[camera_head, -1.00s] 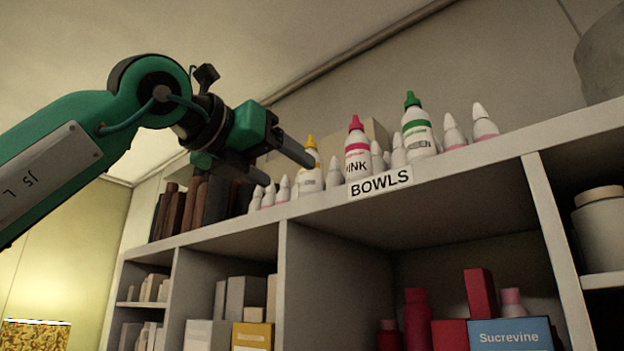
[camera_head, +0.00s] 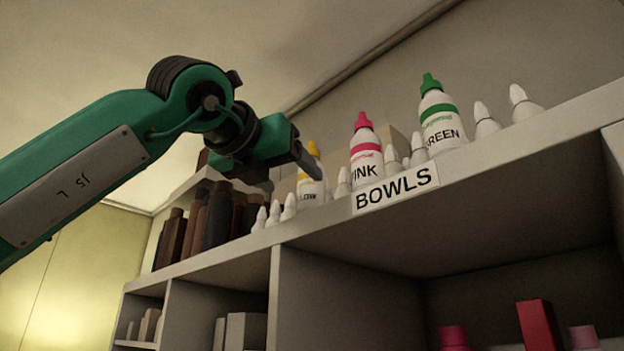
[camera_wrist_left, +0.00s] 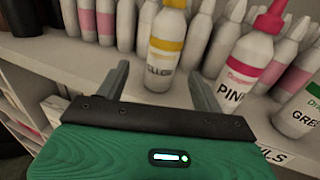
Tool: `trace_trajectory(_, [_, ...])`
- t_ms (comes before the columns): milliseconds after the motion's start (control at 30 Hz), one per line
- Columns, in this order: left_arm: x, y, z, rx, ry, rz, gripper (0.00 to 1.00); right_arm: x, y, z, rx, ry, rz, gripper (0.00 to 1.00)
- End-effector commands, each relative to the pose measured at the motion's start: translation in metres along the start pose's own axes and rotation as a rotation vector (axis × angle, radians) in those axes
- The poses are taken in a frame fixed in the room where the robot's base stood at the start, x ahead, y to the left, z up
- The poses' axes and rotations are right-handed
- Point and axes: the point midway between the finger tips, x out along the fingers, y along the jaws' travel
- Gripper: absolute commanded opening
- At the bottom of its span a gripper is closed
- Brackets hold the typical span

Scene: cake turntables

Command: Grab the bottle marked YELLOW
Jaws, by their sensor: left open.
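The bottle marked YELLOW (camera_head: 309,180) is white with a yellow cap and yellow band. It stands upright on the shelf top, and its label is only partly readable. In the left wrist view the YELLOW bottle (camera_wrist_left: 166,48) stands ahead of and between the fingers, its cap cut off by the frame's top. My left gripper (camera_head: 287,172) is open and empty, pointing at the bottle. In the head view one finger overlaps the bottle's left side. The left gripper also shows in the wrist view (camera_wrist_left: 160,85), with its two fingers wide apart. My right gripper is not in view.
The PINK bottle (camera_head: 366,152) and GREEN bottle (camera_head: 440,118) stand to the right on the shelf top (camera_head: 520,143). Several small white bottles stand among them. Dark bottles (camera_head: 217,215) stand at left. A BOWLS label (camera_head: 396,188) is on the shelf's front edge.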

Motion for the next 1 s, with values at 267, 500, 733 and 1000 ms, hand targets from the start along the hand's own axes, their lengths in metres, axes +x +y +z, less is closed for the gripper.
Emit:
trace_trajectory(267, [0.034,-0.001,0.000,0.000,0.001,-0.001,0.68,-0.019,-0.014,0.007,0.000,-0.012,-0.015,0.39])
trace_trajectory(500, [0.044,-0.002,0.001,0.001,0.002,-0.001,0.68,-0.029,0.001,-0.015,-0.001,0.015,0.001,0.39])
trace_trajectory(733, [0.069,-0.005,0.001,0.000,0.003,-0.001,0.68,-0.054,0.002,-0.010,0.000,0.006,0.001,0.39])
trace_trajectory(1000, [0.087,-0.005,-0.003,-0.001,0.001,-0.001,0.68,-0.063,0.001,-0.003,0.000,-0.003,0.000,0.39])
